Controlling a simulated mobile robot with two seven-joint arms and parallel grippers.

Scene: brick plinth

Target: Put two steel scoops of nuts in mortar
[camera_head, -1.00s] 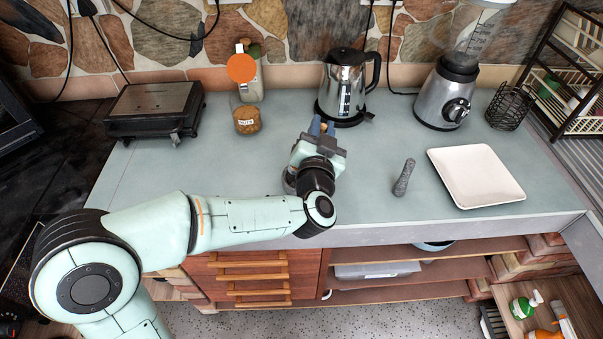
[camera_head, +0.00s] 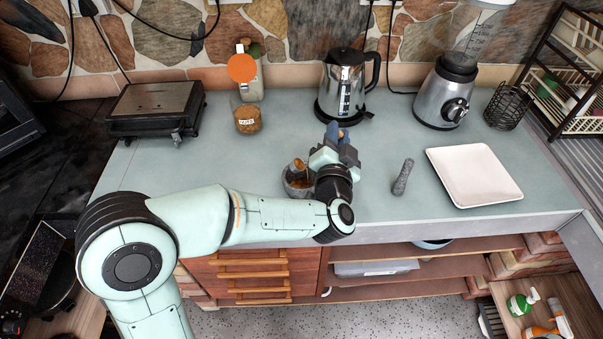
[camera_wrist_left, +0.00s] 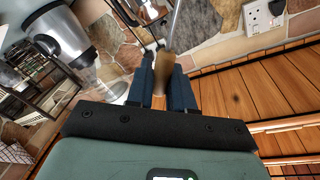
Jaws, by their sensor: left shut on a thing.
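My left gripper (camera_head: 337,134) is shut on the wooden handle of the steel scoop (camera_wrist_left: 164,66). The handle and thin metal shaft show between the blue fingers in the left wrist view (camera_wrist_left: 161,82). In the head view, the scoop's brownish bowl (camera_head: 299,165) is tilted at the grey stone mortar (camera_head: 292,187), just left of my gripper. Brown stuff shows in the mortar; I cannot tell how much is in the scoop. My wrist hides the mortar's right side. The glass jar labelled nuts (camera_head: 247,119) stands behind left, with brown nuts inside. My right gripper is out of view.
A kettle (camera_head: 345,88), blender (camera_head: 445,95) and grill (camera_head: 156,108) line the back. The counter between jar and mortar is clear.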

